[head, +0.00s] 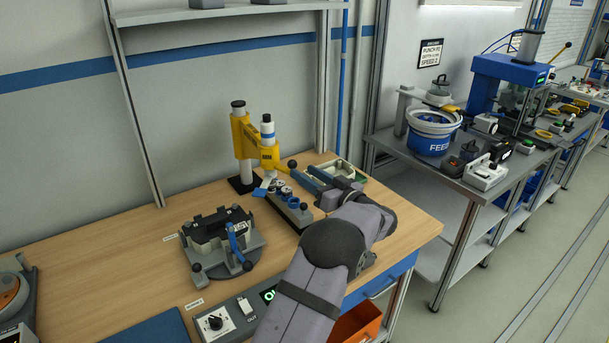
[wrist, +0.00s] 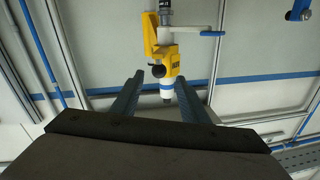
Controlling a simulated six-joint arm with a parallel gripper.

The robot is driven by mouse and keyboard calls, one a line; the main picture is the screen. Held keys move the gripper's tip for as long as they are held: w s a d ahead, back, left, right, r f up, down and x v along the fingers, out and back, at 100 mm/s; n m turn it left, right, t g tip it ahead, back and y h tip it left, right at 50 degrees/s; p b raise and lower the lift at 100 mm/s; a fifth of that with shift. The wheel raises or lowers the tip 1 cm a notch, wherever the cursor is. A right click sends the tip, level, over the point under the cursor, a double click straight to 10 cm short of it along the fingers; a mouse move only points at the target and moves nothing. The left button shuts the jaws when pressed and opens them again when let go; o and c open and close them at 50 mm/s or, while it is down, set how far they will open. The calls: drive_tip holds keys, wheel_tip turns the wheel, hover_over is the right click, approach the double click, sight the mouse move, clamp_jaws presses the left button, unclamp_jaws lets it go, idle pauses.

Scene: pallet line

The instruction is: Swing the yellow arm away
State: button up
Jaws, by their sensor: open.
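In the wrist view the yellow arm (wrist: 151,38) is straight ahead, with the knob (wrist: 158,71) in front of the white spindle. My gripper (head: 302,172) is open, its two fingers reaching toward the arm from the right. In the wrist view the knob appears between the fingertips; I cannot tell whether they touch it.
A grey block with round parts (head: 290,208) sits just below my gripper. A fixture with a black part (head: 222,240) is to the left, a green-edged tray (head: 350,171) behind my wrist. A control box (head: 240,312) is at the front. Bare bench lies left of the fixture.

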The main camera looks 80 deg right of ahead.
drive_tip(key=shift+w, duration=0.1)
drive_tip(key=c, duration=0.7)
drive_tip(key=shift+w+d+r, duration=0.1)
drive_tip(key=shift+w+r, duration=0.15)
drive_tip(key=shift+r, duration=0.05)
clamp_jaws()
drive_tip(key=w+d+r+m+g+h+b, duration=0.1)
drive_tip(key=w+r+m+g+h+b, duration=0.8)
drive_tip(key=m, duration=1.6)
drive_tip(key=w+a+f+m+g+y+b, duration=0.1)
drive_tip(key=a+f+m+g, duration=0.5)
drive_tip(key=m, duration=0.6)
drive_tip(key=w+a+f+m+g+y, duration=0.3)
drive_tip(key=a+f+m+g, duration=0.3)
drive_tip(key=m, duration=0.6)
drive_tip(key=shift+w+a+f+m+g+y+b, duration=0.15)
drive_tip(key=shift+w+a+m+g+y+b, duration=0.2)
drive_tip(key=shift+w+g, duration=0.45)
